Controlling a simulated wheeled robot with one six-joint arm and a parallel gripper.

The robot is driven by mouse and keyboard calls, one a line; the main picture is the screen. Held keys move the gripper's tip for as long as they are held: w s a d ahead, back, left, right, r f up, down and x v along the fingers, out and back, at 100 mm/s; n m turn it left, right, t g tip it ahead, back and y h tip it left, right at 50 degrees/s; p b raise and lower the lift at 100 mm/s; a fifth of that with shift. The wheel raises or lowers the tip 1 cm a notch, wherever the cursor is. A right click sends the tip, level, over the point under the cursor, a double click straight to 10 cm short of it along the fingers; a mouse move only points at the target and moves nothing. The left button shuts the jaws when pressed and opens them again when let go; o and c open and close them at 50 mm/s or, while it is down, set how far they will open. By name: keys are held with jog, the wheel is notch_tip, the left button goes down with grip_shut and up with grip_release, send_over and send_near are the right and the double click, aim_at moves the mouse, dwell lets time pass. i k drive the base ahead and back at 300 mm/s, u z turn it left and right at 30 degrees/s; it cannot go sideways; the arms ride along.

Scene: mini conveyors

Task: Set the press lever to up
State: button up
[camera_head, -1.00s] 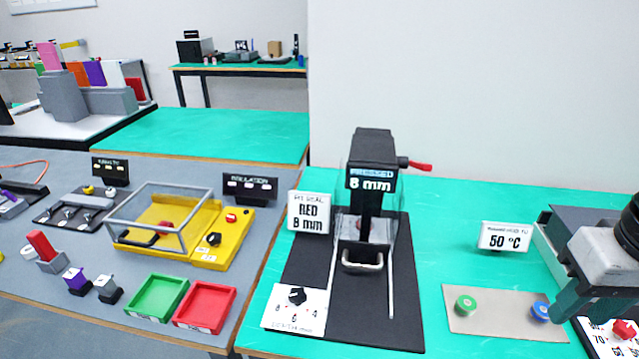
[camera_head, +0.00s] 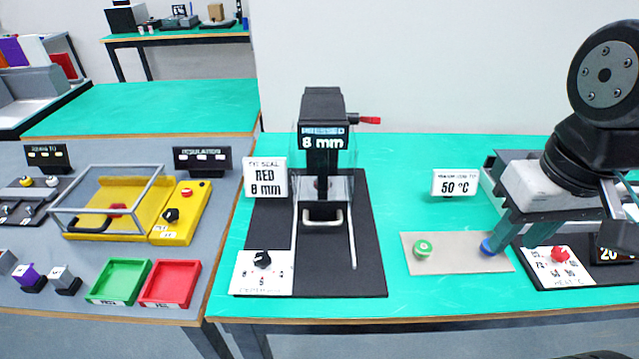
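The press (camera_head: 324,140) is a black column on a dark base plate, with an "8 mm" display near its top. Its lever (camera_head: 369,120) is a short red handle on the upper right side, sticking out to the right about level. A light loop handle (camera_head: 322,220) shows at the press front. My gripper (camera_head: 500,240) is at the right, well apart from the lever, pointing down over the grey plate by the blue button (camera_head: 488,247). Whether it touches the button is unclear. Its finger gap cannot be made out, and nothing held is visible.
A "RED 8 mm" sign (camera_head: 265,178) and a dial (camera_head: 262,260) stand left of the press. A green button (camera_head: 423,248) and a "50 °C" sign (camera_head: 454,183) are between press and gripper. Trays stand left.

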aim_at(374, 121)
jog(key=z, duration=1.25)
jog(key=k, duration=0.9)
jog(key=u, duration=1.1)
